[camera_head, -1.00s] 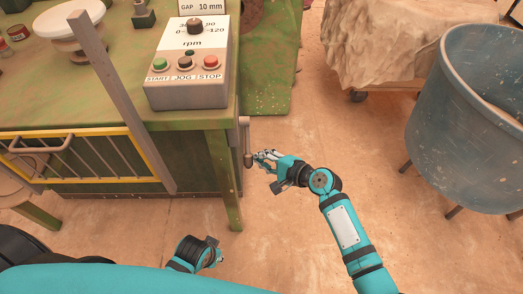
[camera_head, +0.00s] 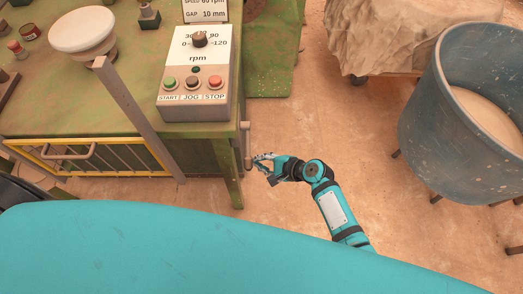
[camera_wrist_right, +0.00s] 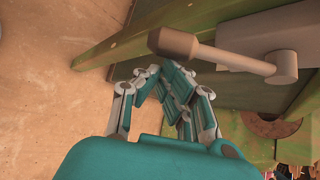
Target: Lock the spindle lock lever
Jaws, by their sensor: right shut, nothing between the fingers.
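The spindle lock lever (camera_head: 246,146) is a grey rod with a thicker knob, on the right side of the green machine. In the head view it hangs down with its knob at the bottom. In the right wrist view the lever (camera_wrist_right: 225,58) lies across the top, its knob at the left and its pivot block at the right. My right gripper (camera_head: 258,160) is shut and empty, just right of the knob. In the right wrist view my right gripper (camera_wrist_right: 163,72) has its fingertips just below the knob; whether they touch it I cannot tell. My left gripper is not in view.
A control box (camera_head: 195,75) with a knob and START, JOG and STOP buttons sits on the green machine top (camera_head: 130,100). A yellow-framed guard (camera_head: 90,158) is at the left. A blue tub (camera_head: 450,120) stands right. The floor between is clear.

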